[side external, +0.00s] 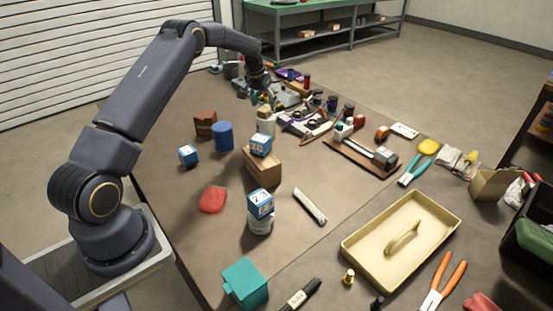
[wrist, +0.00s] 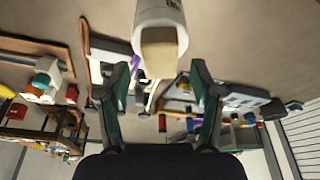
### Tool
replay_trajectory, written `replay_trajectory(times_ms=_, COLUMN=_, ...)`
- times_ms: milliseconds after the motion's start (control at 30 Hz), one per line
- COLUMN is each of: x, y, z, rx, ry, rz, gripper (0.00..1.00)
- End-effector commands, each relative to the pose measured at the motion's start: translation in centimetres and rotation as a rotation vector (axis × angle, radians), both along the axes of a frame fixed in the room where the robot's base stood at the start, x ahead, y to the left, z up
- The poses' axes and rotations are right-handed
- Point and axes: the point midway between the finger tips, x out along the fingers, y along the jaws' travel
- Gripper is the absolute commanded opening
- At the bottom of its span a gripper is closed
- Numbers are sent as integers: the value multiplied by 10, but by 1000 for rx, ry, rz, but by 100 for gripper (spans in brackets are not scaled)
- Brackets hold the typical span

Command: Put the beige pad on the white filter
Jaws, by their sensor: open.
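The white filter (wrist: 160,14) is a white cylinder with dark print at the top centre of the wrist view. The beige pad (wrist: 159,52) appears at its near end and overlaps it in that view. In the side external view the beige pad (side external: 264,111) sits on top of the upright white filter (side external: 266,127), near the middle of the table. My gripper (wrist: 162,70) is open, with its teal fingers apart on either side of the pad's lower part in the picture. I see no finger touching the pad. The contact between pad and filter is small and partly unclear.
A blue cylinder (side external: 223,137) and a brown block (side external: 205,123) stand left of the filter. A wooden block with a blue-white box (side external: 260,145) on it is in front. Clutter crowds behind and to the right. A beige tray (side external: 370,272) lies at front right.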

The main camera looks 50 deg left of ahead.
Motion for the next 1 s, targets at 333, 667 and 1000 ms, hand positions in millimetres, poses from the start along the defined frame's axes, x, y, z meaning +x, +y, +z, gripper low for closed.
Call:
replay_trajectory(times_ms=333, x=-21, y=-8, z=73, rx=1, ry=-1, rz=0, gripper=66)
replay_trajectory(times_ms=667, x=-36, y=-44, z=129, rx=9, ry=-18, rz=-34, gripper=66)
replay_trajectory(times_ms=1000, x=-166, y=-208, z=241, rx=37, ry=-99, rz=-208, gripper=66)
